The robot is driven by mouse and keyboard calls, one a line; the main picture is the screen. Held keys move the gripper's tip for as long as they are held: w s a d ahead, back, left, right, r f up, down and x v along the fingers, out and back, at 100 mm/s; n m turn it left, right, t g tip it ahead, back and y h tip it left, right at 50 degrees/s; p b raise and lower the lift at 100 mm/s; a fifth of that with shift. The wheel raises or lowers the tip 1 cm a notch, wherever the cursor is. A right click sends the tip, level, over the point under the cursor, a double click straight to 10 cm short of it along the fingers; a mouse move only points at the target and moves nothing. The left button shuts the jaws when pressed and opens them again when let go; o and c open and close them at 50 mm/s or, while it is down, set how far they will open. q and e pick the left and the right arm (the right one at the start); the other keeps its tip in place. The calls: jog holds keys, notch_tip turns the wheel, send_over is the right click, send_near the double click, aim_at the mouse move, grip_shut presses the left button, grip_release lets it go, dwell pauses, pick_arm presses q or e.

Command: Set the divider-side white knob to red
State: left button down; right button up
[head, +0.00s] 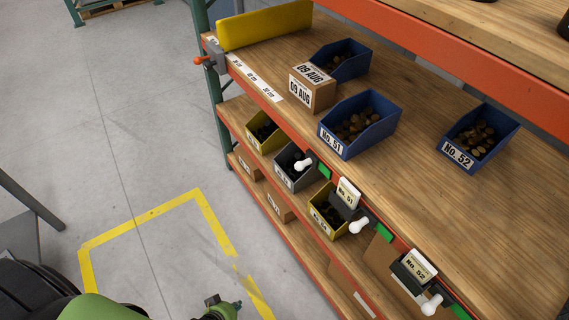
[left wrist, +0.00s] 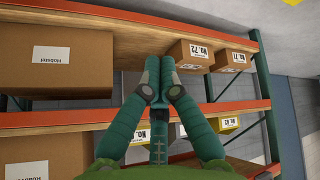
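Three white knobs sit along the orange shelf edge in the head view. The one closest to the yellow divider (head: 265,25) is the white knob (head: 303,165), with a green patch (head: 324,170) beside it. The middle knob (head: 358,226) and the nearest knob (head: 431,303) also have green patches beside them. No red patch shows at any knob. My left gripper shows partly at the bottom edge, low and left of the knobs, well apart from them. In the left wrist view its teal fingers (left wrist: 160,62) come together at the tips with nothing between them. My right gripper is not in view.
Blue bins (head: 360,125) and a cardboard box (head: 313,88) stand on the upper shelf. Yellow and grey bins fill the shelf below. A grey bracket with an orange-red handle (head: 201,60) sticks out at the shelf corner.

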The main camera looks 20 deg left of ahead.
aim_at(304, 164)
pick_arm(q)
jog(key=w+r+n+t+h, duration=0.1)
jog(key=w+r+n+t, duration=0.4)
jog(key=w+r, duration=0.9)
jog(key=w+d+r+n+t, duration=0.1)
jog(key=w+r+n+t, duration=0.1)
jog(key=r, duration=1)
jog(key=w+r+n+t, duration=0.3)
jog(key=r+n+t, duration=0.1)
jog(key=r, duration=0.8)
jog(key=shift+w+d+r+n+t+h, duration=0.3)
jog(key=shift+d+n+t, duration=0.1)
jog(key=shift+n, duration=0.2)
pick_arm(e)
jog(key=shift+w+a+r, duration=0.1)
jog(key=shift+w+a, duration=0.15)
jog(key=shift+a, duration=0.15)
